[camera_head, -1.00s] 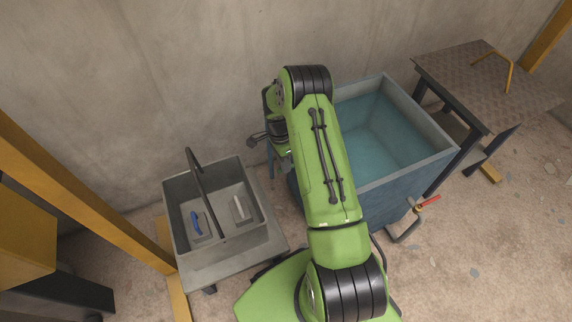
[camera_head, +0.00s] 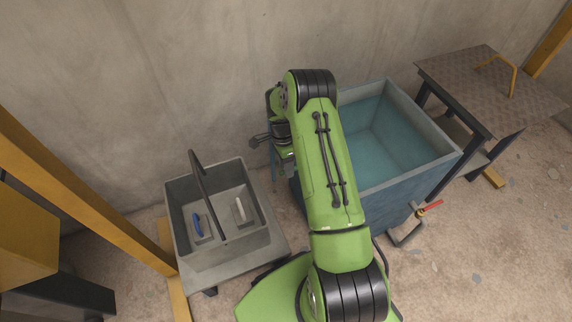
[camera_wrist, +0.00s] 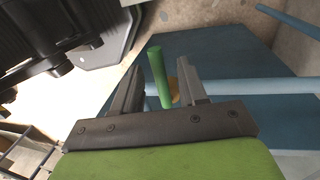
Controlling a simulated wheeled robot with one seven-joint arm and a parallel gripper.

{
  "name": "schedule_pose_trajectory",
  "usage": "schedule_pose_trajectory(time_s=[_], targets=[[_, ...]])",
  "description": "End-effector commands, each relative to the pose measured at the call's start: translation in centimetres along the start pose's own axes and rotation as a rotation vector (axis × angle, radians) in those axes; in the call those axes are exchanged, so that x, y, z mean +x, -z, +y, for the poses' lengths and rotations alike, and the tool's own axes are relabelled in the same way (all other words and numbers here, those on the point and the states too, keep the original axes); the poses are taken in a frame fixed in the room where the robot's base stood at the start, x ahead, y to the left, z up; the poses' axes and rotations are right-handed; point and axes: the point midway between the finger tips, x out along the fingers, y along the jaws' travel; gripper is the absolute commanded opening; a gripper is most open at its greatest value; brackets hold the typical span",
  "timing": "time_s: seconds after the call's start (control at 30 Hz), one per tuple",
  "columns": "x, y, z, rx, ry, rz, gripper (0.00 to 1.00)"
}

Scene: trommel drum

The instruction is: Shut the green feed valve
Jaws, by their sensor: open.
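The green valve handle (camera_wrist: 159,77) shows in the wrist view as a short upright bar in front of a blue tank side. A small brass part (camera_wrist: 173,91) is beside it, where a pale blue pipe (camera_wrist: 250,87) runs off to the right. My gripper (camera_wrist: 158,72) is open, with one finger on each side of the green handle in the picture. I cannot tell whether either finger touches it. In the head view my arm hides the valve and most of my gripper.
A blue tank of water (camera_head: 440,142) stands right of my arm, with a red-handled valve (camera_head: 430,208) low on its front. A patterned table (camera_head: 450,72) is at far right. A concrete wall (camera_head: 150,70) is behind.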

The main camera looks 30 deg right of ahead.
Motion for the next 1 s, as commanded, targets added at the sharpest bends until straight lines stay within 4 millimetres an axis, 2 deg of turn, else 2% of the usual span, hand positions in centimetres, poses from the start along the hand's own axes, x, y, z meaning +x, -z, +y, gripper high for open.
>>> schedule_pose_trajectory(time_s=[0.17, 0.27, 0.5, 0.7, 0.8, 1.0], targets=[[-1.1, 0.0, 0.0, 0.0, 0.002, 0.001, 0.42], [-3.4, 0.0, 0.0, 0.0, 0.004, 0.002, 0.42], [-10.5, 0.0, 0.0, 0.0, 0.004, 0.001, 0.42], [-14.7, 0.0, 0.0, 0.001, 0.001, 0.001, 0.42], [-15.6, 0.0, 0.0, 0.001, 0.001, 0.001, 0.42], [-15.8, 0.0, 0.0, 0.0, -0.001, 0.0, 0.42]])
